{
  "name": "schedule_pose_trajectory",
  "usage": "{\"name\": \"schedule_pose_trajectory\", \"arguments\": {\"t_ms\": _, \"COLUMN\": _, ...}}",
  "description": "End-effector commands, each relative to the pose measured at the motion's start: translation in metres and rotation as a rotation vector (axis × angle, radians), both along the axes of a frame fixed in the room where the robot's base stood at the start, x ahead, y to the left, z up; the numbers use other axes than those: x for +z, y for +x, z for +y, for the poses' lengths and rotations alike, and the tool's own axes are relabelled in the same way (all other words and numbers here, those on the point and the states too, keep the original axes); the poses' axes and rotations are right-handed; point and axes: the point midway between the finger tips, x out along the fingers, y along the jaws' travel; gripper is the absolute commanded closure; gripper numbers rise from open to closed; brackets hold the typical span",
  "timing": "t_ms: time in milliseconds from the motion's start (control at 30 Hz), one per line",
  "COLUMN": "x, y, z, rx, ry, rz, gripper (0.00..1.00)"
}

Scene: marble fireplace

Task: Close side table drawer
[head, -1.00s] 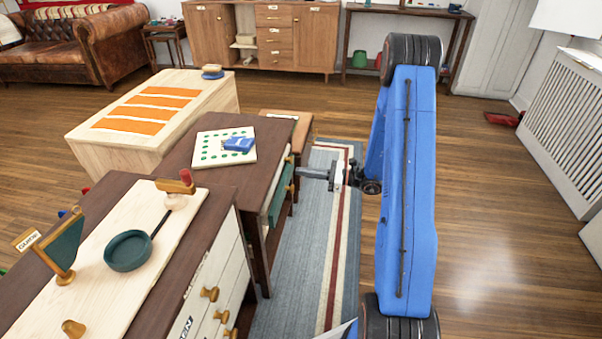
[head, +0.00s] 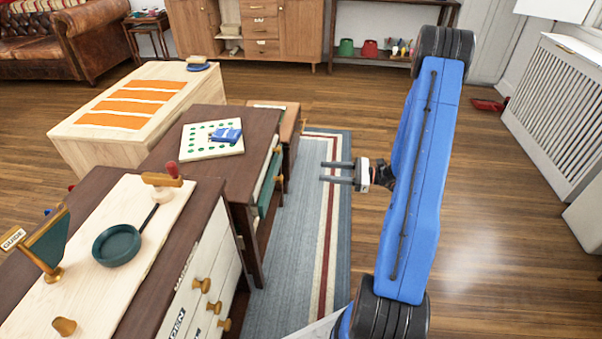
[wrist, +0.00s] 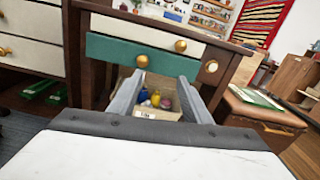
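The side table (head: 190,168) is dark brown and stands left of my arm in the head view. The fingers (wrist: 157,97) hide part of the area below the drawer.
A box with small colored items (wrist: 158,101) shows between the fingers, below the drawer. A dark-topped cabinet (head: 195,250) stands nearer, left, and a brown stool (head: 290,120) beyond the table. A striped rug (head: 318,220) lies below my gripper; open floor is to the right.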

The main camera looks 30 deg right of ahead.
Motion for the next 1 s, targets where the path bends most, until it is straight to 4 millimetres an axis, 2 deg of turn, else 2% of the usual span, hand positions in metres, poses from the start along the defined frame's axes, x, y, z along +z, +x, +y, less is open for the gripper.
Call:
{"name": "schedule_pose_trajectory", "arguments": {"t_ms": 100, "x": -0.009, "y": -0.029, "z": -0.003, "rx": -0.003, "ry": -0.050, "rz": -0.078, "gripper": 0.56}}
{"name": "schedule_pose_trajectory", "arguments": {"t_ms": 200, "x": -0.012, "y": -0.046, "z": -0.003, "rx": -0.001, "ry": -0.085, "rz": -0.134, "gripper": 0.56}}
{"name": "schedule_pose_trajectory", "arguments": {"t_ms": 333, "x": -0.014, "y": -0.055, "z": -0.002, "rx": 0.000, "ry": -0.107, "rz": -0.169, "gripper": 0.56}}
{"name": "schedule_pose_trajectory", "arguments": {"t_ms": 567, "x": -0.015, "y": -0.044, "z": 0.016, "rx": 0.003, "ry": -0.108, "rz": -0.172, "gripper": 0.56}}
{"name": "schedule_pose_trajectory", "arguments": {"t_ms": 1000, "x": -0.015, "y": -0.008, "z": 0.070, "rx": 0.003, "ry": -0.108, "rz": -0.170, "gripper": 0.56}}
